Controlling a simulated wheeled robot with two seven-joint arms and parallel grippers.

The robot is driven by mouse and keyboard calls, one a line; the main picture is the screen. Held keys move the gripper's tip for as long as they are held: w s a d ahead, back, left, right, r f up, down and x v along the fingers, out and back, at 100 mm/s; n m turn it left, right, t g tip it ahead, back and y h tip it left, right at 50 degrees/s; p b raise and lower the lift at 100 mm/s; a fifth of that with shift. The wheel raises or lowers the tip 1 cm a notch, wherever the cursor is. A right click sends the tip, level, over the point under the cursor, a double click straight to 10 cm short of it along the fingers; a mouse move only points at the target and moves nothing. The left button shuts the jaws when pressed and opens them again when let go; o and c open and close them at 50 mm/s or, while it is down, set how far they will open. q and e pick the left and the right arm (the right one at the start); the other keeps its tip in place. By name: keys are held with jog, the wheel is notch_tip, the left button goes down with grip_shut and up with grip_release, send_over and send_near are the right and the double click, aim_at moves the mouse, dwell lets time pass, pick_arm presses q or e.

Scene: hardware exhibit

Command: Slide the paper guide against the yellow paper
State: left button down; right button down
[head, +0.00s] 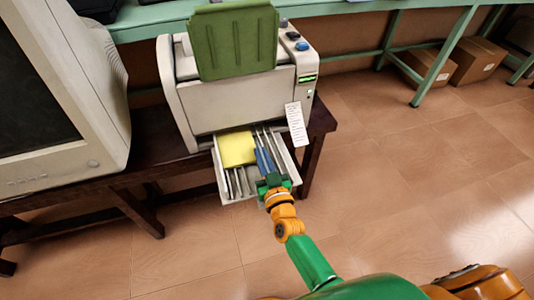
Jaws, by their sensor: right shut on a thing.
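The printer's paper tray (285,158) is pulled out at the front. The yellow paper (236,147) lies in its back left part. A blue paper guide (262,158) stands just right of the paper's right edge; I cannot tell whether they touch. My right gripper (270,180) reaches in from the lower right over the tray's front. It is shut on the blue guide, and its green body hides the guide's near end. My left gripper is not in view.
The printer (240,100) with a raised green flap (233,42) stands on a dark wooden table (160,165). A white tag (296,122) hangs beside the tray's right side. A bulky monitor (60,100) is at left. Floor at right is clear, with boxes (476,62) farther back.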

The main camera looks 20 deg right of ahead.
jog(key=c, duration=1)
grip_release()
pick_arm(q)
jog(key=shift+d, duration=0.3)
pick_arm(e)
jog(key=shift+o, duration=0.2)
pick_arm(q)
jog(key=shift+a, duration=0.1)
pick_arm(e)
jog(key=s+p, duration=0.1)
jog(key=s, duration=0.6)
jog(key=shift+d+p, duration=0.1)
jog(key=shift+p, duration=0.25)
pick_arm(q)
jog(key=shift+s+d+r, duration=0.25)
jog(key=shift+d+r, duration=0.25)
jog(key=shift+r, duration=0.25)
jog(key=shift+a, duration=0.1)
